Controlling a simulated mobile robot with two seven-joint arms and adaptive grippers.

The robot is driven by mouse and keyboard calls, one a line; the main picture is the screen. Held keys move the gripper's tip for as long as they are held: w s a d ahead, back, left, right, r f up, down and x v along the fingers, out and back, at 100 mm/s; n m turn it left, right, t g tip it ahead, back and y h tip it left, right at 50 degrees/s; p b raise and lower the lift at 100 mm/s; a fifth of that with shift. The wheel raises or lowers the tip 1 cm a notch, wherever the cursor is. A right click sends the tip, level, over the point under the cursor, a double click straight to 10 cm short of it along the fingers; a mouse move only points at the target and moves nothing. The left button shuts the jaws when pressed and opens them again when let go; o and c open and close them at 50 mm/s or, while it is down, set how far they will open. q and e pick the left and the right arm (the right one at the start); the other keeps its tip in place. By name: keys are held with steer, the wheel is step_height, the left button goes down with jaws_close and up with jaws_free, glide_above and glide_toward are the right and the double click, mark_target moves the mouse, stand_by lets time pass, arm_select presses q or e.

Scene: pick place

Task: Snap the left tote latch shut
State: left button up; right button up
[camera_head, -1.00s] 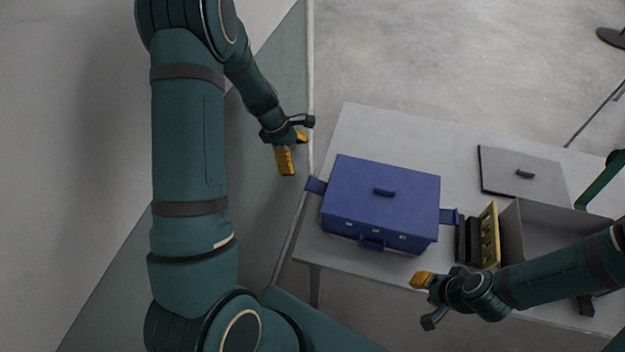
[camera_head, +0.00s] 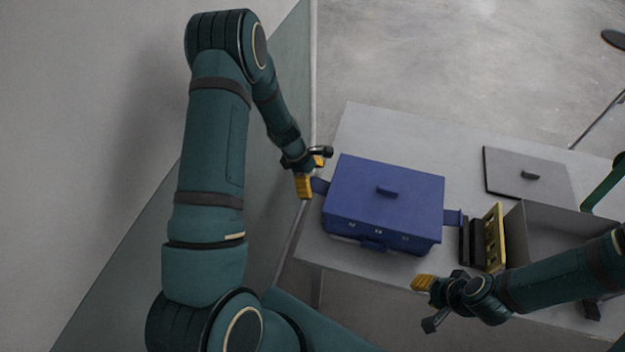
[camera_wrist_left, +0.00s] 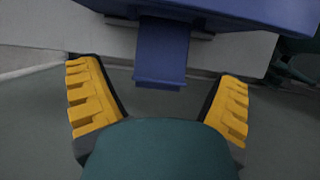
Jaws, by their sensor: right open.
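The blue tote (camera_head: 350,205) stands on the table with its lid (camera_head: 410,195) on top. Its left latch (camera_head: 320,186) sticks out from the left side, partly hidden by my gripper in the head view. My left gripper (camera_head: 312,172) is beside that latch at the table's left edge. In the left wrist view the latch (camera_wrist_left: 161,55) hangs between the two yellow fingers of my left gripper (camera_wrist_left: 158,100), which are wide apart and not touching it. The right latch (camera_head: 453,218) sticks out on the other side. My right gripper (camera_head: 426,304) is open and empty in front of the table.
A grey open bin (camera_head: 555,225) stands to the right, with a yellow rack (camera_head: 495,237) and dark items between it and the tote. A grey lid (camera_head: 528,176) lies behind the bin. The table (camera_head: 385,130) is clear behind the tote.

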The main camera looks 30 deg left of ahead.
mark_target(318, 185)
arm_select(q)
steer(key=c, duration=1.3)
steer(key=shift+p, duration=0.3)
steer(key=shift+d+r+y, duration=0.1)
steer(key=shift+y, duration=0.2)
steer(key=y+p, duration=0.1)
steer(key=p, duration=0.1)
steer(key=d+r+y+p, duration=0.1)
steer(key=p, duration=0.2)
steer(key=shift+r+g, duration=0.25)
steer(key=shift+g, duration=0.15)
steer(key=shift+w+d+r+y+p, duration=0.15)
steer(key=shift+y+p, duration=0.25)
steer(key=shift+y, duration=0.5)
steer(key=shift+w+d+r+g+y, duration=0.1)
steer(key=shift+d+g+y, duration=0.15)
steer(key=shift+y, duration=0.35)
steer(key=shift+d+r+g+y, duration=0.1)
steer(key=shift+d+g+y, duration=0.1)
steer(key=shift+y, duration=0.4)
